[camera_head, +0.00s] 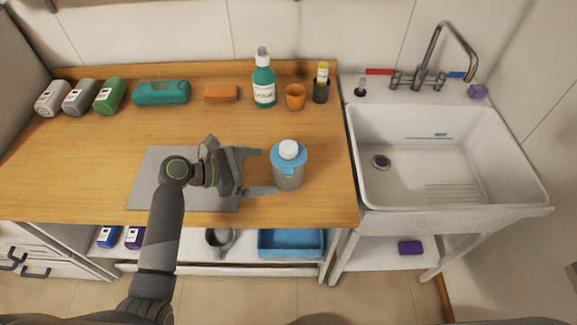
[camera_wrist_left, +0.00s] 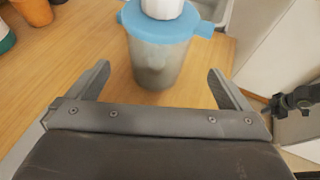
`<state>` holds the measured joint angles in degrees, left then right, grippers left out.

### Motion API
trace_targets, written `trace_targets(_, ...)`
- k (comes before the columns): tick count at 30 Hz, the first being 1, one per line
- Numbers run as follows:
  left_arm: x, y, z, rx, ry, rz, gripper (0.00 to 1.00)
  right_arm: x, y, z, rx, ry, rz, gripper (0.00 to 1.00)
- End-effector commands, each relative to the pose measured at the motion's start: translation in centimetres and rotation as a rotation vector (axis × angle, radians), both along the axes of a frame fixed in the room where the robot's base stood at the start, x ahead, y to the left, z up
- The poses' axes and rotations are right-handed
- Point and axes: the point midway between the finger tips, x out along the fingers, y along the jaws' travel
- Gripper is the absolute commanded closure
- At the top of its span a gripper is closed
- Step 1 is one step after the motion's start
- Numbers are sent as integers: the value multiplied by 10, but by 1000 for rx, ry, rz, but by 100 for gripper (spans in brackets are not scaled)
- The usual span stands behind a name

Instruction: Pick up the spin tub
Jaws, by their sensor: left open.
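The spin tub (camera_head: 289,174) stands upright on the wooden counter near its front right. It has a clear grey body, a light blue lid and a white knob on top. My left gripper (camera_head: 262,171) is open just left of the tub, with its fingers pointing at it. In the left wrist view the tub (camera_wrist_left: 160,62) stands beyond and between the open fingertips of the left gripper (camera_wrist_left: 160,78), apart from them.
A grey mat (camera_head: 150,178) lies under my left arm. Behind stand a teal bottle (camera_head: 264,88), an orange cup (camera_head: 295,97) and a dark container (camera_head: 320,88). A white sink (camera_head: 447,205) is at the right. Between the tub and the back row, the counter is clear.

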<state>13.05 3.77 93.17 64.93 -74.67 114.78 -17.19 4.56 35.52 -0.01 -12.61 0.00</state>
Motion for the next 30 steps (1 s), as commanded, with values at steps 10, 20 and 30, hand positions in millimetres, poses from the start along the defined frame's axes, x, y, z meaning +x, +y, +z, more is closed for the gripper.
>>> trace_targets(10, 12, -27, -5, -2, 2, 0, 0, 0, -1, 10, -1, 0, 0, 100)
trace_targets(20, 27, -61, -16, 1, 0, 0, 0, 0, -1, 20, -1, 0, 0, 100)
trace_targets(30, 27, -62, -17, 1, -1, 1, 9, 0, -1, 19, -1, 0, 0, 100)
